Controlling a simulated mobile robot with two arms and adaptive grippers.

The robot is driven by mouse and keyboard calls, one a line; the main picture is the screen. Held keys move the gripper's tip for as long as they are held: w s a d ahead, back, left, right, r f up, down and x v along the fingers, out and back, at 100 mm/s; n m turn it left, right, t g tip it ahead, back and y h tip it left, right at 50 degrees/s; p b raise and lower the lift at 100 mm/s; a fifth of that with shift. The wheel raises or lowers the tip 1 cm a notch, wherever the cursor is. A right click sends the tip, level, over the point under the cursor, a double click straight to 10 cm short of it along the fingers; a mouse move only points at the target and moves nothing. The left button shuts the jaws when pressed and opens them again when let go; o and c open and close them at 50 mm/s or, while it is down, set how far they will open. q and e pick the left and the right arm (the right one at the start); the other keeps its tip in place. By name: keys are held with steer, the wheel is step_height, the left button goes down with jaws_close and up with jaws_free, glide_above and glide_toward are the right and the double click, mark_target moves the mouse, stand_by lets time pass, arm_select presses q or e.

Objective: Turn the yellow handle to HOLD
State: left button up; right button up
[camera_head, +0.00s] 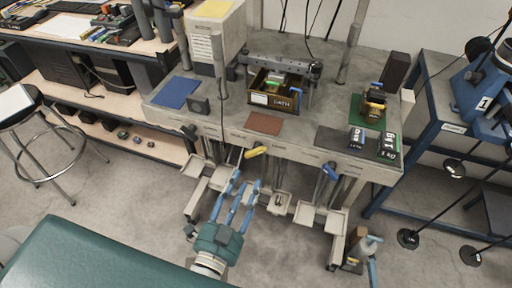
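The yellow handle (256,152) sticks out from the front edge of the grey bench, roughly level and pointing left. Any HOLD marking near it is too small to read. My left gripper (246,184) has a teal body and blue fingers. It is in front of the bench, below and slightly left of the yellow handle in the picture. Its fingers are spread, with nothing visible between them, and they appear apart from the handle. My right gripper cannot be made out.
A black handle (190,131) and a blue handle (329,171) are also on the bench front. Small trays (279,203) sit below. A brown box (275,90) and weights (389,146) are on top. A stool (18,103) stands left; the floor between is clear.

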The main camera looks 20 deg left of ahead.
mark_target(257, 155)
arm_select(q)
steer(key=w+p, duration=0.1)
steer(key=w, duration=0.9)
steer(key=shift+w+d+p, duration=0.15)
steer(key=shift+w+p, duration=0.05)
steer(key=shift+p, duration=0.1)
steer(key=shift+c, duration=0.5)
jaws_close()
